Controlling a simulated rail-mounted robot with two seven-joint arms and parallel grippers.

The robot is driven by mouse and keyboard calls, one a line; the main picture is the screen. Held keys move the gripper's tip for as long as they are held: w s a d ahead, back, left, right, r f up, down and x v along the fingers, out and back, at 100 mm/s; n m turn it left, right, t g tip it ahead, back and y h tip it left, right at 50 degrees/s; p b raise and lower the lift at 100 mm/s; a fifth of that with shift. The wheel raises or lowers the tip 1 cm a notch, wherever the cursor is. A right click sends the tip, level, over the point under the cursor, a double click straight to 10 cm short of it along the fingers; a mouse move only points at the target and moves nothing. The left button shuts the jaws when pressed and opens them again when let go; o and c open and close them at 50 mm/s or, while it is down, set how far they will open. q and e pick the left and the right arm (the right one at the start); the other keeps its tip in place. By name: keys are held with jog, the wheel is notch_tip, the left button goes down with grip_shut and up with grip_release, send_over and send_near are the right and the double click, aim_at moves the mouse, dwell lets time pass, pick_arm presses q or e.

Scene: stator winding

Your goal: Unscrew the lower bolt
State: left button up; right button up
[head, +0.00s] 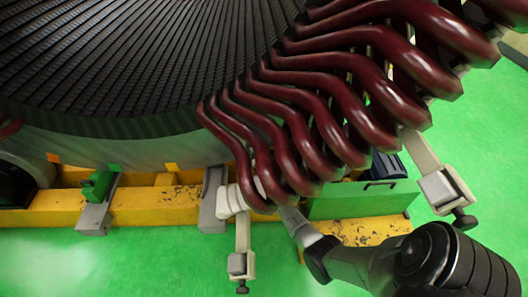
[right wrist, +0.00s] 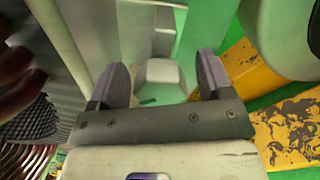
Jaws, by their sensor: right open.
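Two pale clamps with dark bolts hang at the dark red coils in the head view. The lower clamp (head: 238,264) has its lower bolt (head: 242,289) pointing down, below the coil ends. The other clamp (head: 438,188) is at the right, with its bolt (head: 465,221) at its lower corner. My right arm comes in from the lower right and passes behind the coils, which hide most of its gripper. In the right wrist view my right gripper (right wrist: 162,78) is open, its grey fingers apart with a pale block (right wrist: 162,71) seen beyond, between them. I cannot tell contact. My left gripper is out of view.
The dark red coils (head: 300,130) crowd close above my right arm. A yellow beam (head: 135,208) with grey brackets (head: 95,215) runs below the stator. A green box (head: 362,200) stands behind the arm. Green floor (head: 160,265) is clear at the front.

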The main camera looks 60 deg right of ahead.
jog(key=c, duration=0.9)
jog(key=shift+n, duration=0.3)
jog(key=n, duration=0.2)
jog(key=shift+n, duration=0.4)
jog(key=shift+w+a+n+p, duration=0.1)
jog(key=shift+n+p, duration=0.2)
jog(key=shift+n, duration=1.3)
